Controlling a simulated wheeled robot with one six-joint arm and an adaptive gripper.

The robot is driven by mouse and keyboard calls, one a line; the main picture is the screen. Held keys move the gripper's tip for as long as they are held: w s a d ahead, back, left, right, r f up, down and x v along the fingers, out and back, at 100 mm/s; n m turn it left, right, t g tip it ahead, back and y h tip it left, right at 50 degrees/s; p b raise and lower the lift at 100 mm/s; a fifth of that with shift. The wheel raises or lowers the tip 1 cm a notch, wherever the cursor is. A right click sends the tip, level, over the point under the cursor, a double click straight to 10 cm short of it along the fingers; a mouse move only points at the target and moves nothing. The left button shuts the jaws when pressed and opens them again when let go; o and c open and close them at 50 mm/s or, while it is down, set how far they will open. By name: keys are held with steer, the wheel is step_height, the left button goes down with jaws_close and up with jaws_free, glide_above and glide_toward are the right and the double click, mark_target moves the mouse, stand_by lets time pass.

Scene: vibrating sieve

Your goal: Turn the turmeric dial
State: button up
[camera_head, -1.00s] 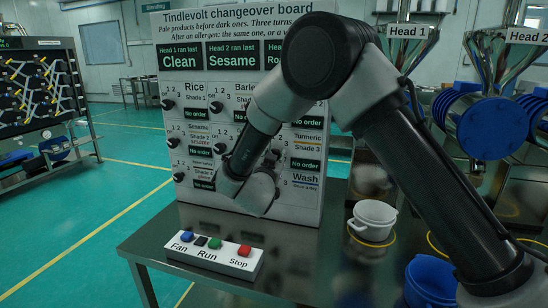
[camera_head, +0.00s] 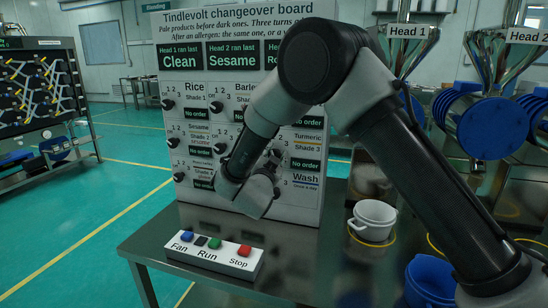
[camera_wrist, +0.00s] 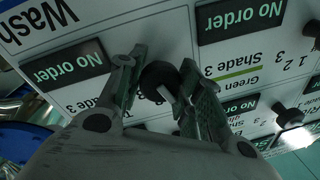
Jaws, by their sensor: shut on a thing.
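The turmeric dial (camera_wrist: 158,78), a round black knob, sits between the two fingers of my gripper (camera_wrist: 160,72) in the wrist view. The fingers are shut on it, one on each side. Its label is mostly hidden by my gripper there. In the head view, the Turmeric label (camera_head: 306,136) shows at the right of the changeover board (camera_head: 235,18), above a green "No order" display (camera_head: 306,165). My gripper (camera_head: 268,172) is against the lower right of the board in that view and hides the dial's pointer setting.
Other black dials, such as the Rice dial (camera_head: 167,104), stick out of the board. A box with Fan, Run and Stop buttons (camera_head: 215,257) lies on the table before the board. A white pot (camera_head: 373,222) and a blue tub (camera_head: 430,280) stand to the right.

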steer(key=o, duration=1.1)
steer(key=shift+c, duration=0.2)
steer(key=shift+s, duration=0.1)
steer(key=v, duration=1.2)
